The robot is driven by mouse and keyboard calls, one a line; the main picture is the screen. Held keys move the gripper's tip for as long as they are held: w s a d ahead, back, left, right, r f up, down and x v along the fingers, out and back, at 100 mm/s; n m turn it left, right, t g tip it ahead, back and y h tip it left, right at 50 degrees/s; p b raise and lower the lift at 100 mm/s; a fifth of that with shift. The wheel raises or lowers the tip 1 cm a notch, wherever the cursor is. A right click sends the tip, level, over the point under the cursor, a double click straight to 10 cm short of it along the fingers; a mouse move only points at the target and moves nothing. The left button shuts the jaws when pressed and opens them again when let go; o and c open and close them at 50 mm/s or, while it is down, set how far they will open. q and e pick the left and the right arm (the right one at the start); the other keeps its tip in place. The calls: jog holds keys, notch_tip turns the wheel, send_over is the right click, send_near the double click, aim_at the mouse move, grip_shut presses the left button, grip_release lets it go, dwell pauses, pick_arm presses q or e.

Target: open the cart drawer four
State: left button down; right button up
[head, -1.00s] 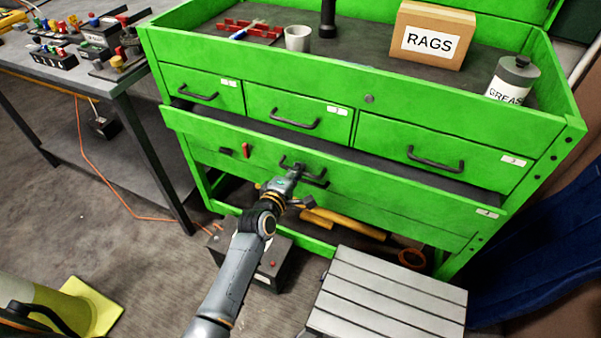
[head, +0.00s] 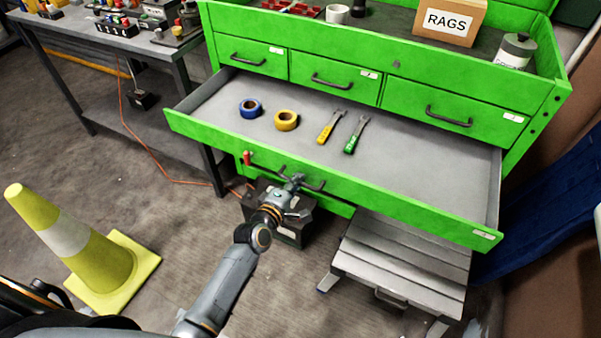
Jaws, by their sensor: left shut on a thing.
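The green tool cart (head: 450,85) stands ahead of me. Its wide lower drawer (head: 400,205) is pulled well out toward me, with its grey inside showing. In it lie a blue tape roll (head: 242,109), a yellow tape roll (head: 286,127), a yellow-handled tool (head: 325,134) and a green-handled tool (head: 350,144). My left gripper (head: 294,182) is shut on the dark drawer handle (head: 315,187) at the drawer's front. A red latch (head: 247,157) sits on the front left of the handle. My right gripper does not show.
Three small drawers above, one of them the right one (head: 440,108), are shut. A grey step stool (head: 400,262) stands under the drawer's right part. A yellow cone (head: 85,250) stands at left, by a workbench (head: 110,40). Floor between cone and drawer is mostly clear.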

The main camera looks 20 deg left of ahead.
pick_arm(q)
jog(key=shift+v, duration=0.95)
jog(key=shift+f, duration=0.15)
jog(key=c, duration=1.7)
grip_release()
jog(key=v, duration=1.2)
